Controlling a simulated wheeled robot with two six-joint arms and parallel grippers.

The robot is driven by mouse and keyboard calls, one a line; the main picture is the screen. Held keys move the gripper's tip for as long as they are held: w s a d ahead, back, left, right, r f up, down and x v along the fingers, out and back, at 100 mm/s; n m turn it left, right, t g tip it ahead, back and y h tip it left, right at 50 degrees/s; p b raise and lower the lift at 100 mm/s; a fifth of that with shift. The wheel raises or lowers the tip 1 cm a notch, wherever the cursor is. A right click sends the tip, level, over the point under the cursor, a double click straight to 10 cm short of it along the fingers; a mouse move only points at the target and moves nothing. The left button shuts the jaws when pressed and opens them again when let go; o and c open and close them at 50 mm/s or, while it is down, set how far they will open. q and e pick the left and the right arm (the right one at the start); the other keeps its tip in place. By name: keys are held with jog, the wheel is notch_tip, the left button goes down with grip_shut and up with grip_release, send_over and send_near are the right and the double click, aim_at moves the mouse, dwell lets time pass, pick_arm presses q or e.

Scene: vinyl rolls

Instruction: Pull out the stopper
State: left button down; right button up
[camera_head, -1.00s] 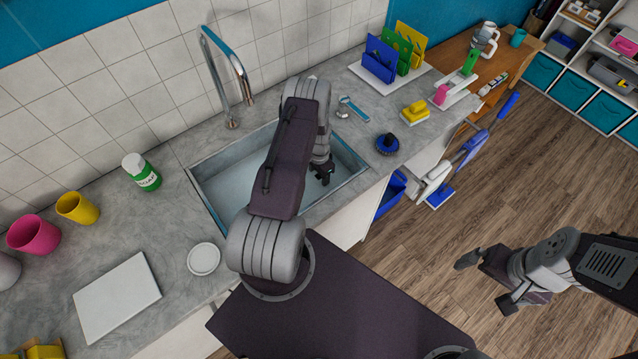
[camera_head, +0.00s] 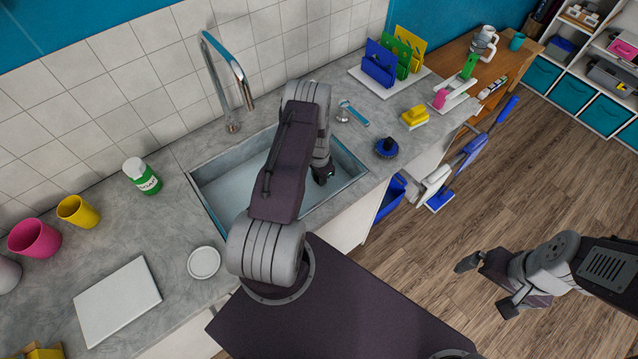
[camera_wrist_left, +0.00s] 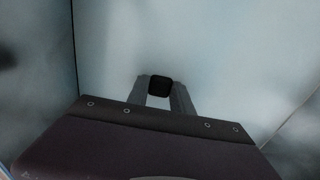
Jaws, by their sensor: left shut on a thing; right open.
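The sink (camera_head: 225,197) is a pale blue basin set in the grey counter. My left arm reaches over it. My left gripper (camera_head: 323,175) is low inside the basin, near its right end. In the left wrist view, its two grey fingers (camera_wrist_left: 160,92) are shut on a small black block-like piece, the stopper (camera_wrist_left: 160,85). Whether the stopper sits in the drain or is clear of it cannot be told; the drain is hidden. My right gripper (camera_head: 488,285) is open and empty over the wooden floor, away from the counter.
A tall faucet (camera_head: 229,80) stands behind the sink. A blue-handled tool (camera_head: 354,112), a dark blue round brush (camera_head: 386,147) and a yellow brush (camera_head: 414,116) lie right of it. A green-labelled bottle (camera_head: 142,175) and a white lid (camera_head: 204,262) are left.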

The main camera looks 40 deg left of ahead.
pick_arm(q)
jog(key=shift+r+p, duration=1.3)
jog(key=shift+r, duration=0.8)
